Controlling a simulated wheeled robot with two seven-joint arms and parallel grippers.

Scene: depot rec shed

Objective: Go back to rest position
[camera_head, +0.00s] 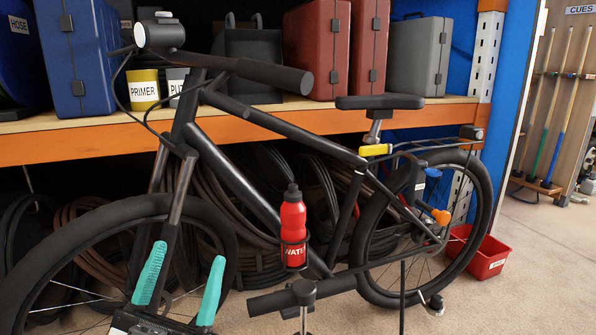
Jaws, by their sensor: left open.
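My left gripper (188,257) shows at the bottom left of the head view, with two teal fingers spread apart and nothing between them. It is in front of the front wheel of a black bicycle (240,181), left of and below a red water bottle (292,222). The bottle has a black cap and stands nearly upright against the bicycle's lower frame tube. I cannot tell whether the fingers touch the wheel. My right gripper is not in view.
An orange-edged shelf (60,146) behind the bicycle holds blue, red and grey cases, a primer tin (143,90) and a black container. Coiled hoses (255,175) lie beneath. A red bin (487,258) stands by the rear wheel. The floor at right (545,270) is clear.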

